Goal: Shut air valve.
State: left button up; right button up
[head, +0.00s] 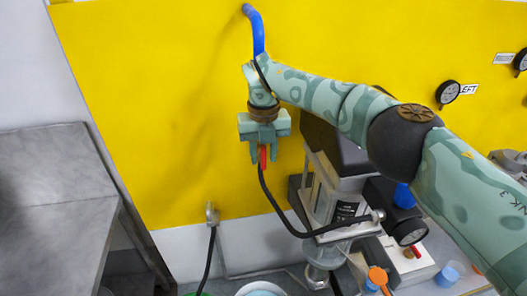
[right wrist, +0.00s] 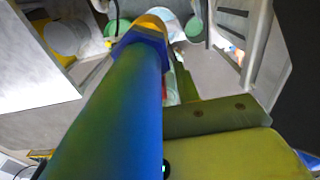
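A red part (head: 263,158), which looks like the air valve's handle, sits below the blue pipe (head: 255,28) on the yellow wall. A black hose leads down from it. My right gripper (head: 264,153) comes in from the right and points down, one finger on each side of the red part. Whether the fingers touch it is too small to tell, and the gripper hides most of the valve. In the right wrist view the blue pipe (right wrist: 115,110) fills the middle, with an orange collar (right wrist: 150,22) at its far end. My left gripper is not in view.
A machine with a dark top (head: 335,145) stands right of the valve, and the black hose (head: 290,222) curves to it. Gauges (head: 448,93) hang on the yellow wall (head: 160,110). A grey bench (head: 55,190) is at left. Cups and containers lie at the lower right.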

grip_shut()
jog(key=shift+y, duration=0.3)
jog(key=shift+w+d+g+y+b, duration=0.15)
jog(key=shift+y+b, duration=0.1)
jog(key=shift+y, duration=0.35)
jog(key=shift+s+d+g+y+b, duration=0.1)
jog(key=shift+d+g+y+b, duration=0.1)
jog(key=shift+y, duration=0.4)
jog(key=shift+w+d+f+g+y+b, duration=0.15)
jog(key=shift+y+b, duration=0.4)
jog(key=shift+y, duration=0.35)
jog(key=shift+s+r+g+y+b, duration=0.1)
jog(key=shift+y+b, duration=0.4)
jog(key=shift+y, duration=0.4)
jog(key=shift+o, duration=0.9)
grip_release()
jog(key=shift+w, duration=0.1)
